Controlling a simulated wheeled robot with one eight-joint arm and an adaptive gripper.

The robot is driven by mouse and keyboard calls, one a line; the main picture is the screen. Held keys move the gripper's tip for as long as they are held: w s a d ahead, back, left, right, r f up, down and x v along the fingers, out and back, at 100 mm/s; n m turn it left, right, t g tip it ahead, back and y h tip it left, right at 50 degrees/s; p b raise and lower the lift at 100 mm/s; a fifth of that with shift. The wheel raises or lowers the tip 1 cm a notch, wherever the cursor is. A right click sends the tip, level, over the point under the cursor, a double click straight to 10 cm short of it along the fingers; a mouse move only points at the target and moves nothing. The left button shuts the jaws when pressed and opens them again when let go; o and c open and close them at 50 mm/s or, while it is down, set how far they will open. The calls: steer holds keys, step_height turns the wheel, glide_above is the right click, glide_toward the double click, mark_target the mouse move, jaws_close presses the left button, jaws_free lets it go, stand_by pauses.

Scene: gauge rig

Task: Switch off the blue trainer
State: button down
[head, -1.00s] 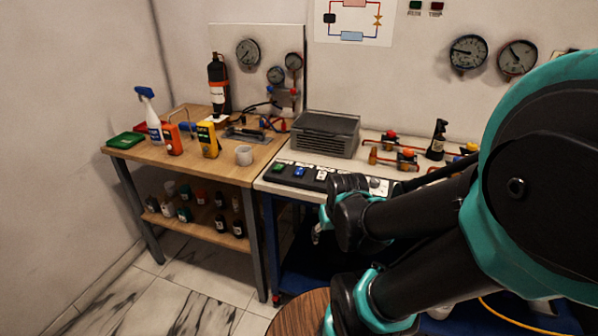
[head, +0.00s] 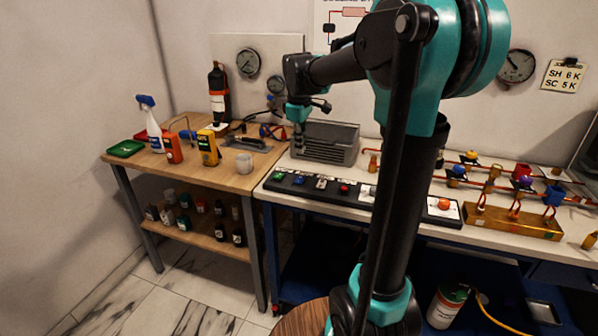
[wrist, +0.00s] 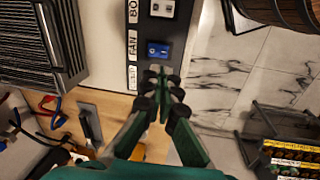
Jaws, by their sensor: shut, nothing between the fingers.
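The blue-framed trainer bench (head: 420,228) has a white top with a dark switch strip (head: 311,189) along its front edge. The strip carries a green switch (head: 278,176), a blue switch (head: 299,180), a pale switch (head: 321,184) and a red one (head: 344,189). In the wrist view the blue rocker (wrist: 157,50) is beside a "FAN" label, and the pale switch (wrist: 162,8) is above it. My gripper (wrist: 161,74) is shut and empty, its tips just below the blue rocker in that picture. In the head view my gripper (head: 298,145) hangs over the strip's left end; contact cannot be told.
A grey finned unit (head: 328,143) stands behind the strip, close to my gripper. A wooden bench (head: 190,175) with a spray bottle (head: 149,120) and meters adjoins on the left. An orange-red knob (head: 444,204) sits on a white plate further right.

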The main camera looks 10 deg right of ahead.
mark_target(299, 177)
steer(key=shift+w+a+r+n, duration=0.2)
steer(key=shift+w+r+n, duration=0.1)
steer(key=shift+w+r, duration=0.25)
steer(key=shift+w+a+r+n, duration=0.15)
steer(key=shift+w+r+n, duration=0.15)
steer(key=shift+w+r, duration=0.2)
steer(key=f, duration=0.4)
steer(key=w+f, duration=0.1)
steer(key=f, duration=0.9)
steer(key=shift+w+d, duration=0.25)
steer(key=shift+d, duration=0.15)
steer(key=shift+w+f, duration=0.1)
steer(key=shift+f, duration=0.15)
